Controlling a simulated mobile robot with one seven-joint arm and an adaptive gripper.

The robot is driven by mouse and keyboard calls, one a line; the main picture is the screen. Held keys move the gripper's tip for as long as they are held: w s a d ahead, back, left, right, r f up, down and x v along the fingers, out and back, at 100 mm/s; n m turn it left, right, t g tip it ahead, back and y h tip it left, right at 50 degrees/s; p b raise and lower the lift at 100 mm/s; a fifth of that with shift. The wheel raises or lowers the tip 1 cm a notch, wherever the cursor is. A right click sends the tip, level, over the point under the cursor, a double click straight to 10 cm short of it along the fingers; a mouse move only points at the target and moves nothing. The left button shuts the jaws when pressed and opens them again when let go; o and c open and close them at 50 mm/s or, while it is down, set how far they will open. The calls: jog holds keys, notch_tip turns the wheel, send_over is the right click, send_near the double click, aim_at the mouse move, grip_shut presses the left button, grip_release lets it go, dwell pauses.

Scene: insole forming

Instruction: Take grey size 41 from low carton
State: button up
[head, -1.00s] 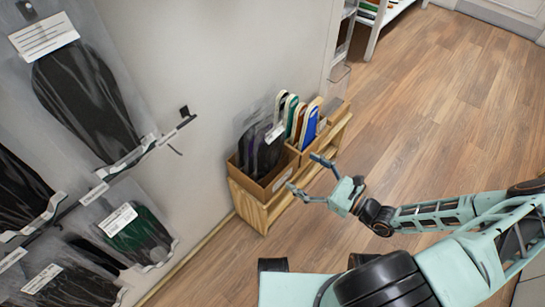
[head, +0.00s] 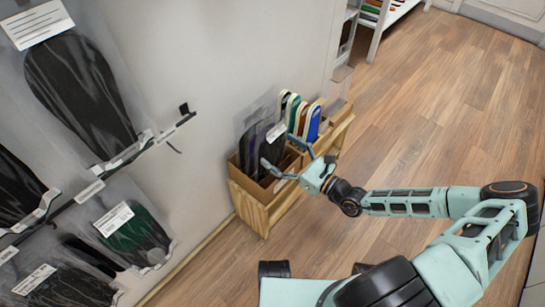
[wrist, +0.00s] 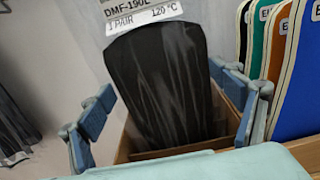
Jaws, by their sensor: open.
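A low carton (head: 247,187) stands on a wooden stand by the wall. It holds dark insoles in clear bags (head: 258,140), upright and leaning a little. My gripper (head: 283,158) is open at the front of this carton. In the wrist view, a bagged black pair (wrist: 165,85) with a label reading "DMF-190L", "1 PAIR", "120 °C" stands between the spread fingers of my gripper (wrist: 165,125). The fingers look apart from the bag. The carton's front rim (wrist: 185,149) shows below it. No size 41 mark is legible, and grey is hard to tell from black.
Several coloured insoles, green, orange and blue (head: 313,122), stand in the compartment just right of the carton. The wooden stand (head: 262,215) sits against the wall. Bagged insoles (head: 80,90) hang on the wall at left. The wooden floor (head: 430,130) at right is clear.

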jog(key=shift+c, duration=0.5)
jog(key=c, duration=1.5)
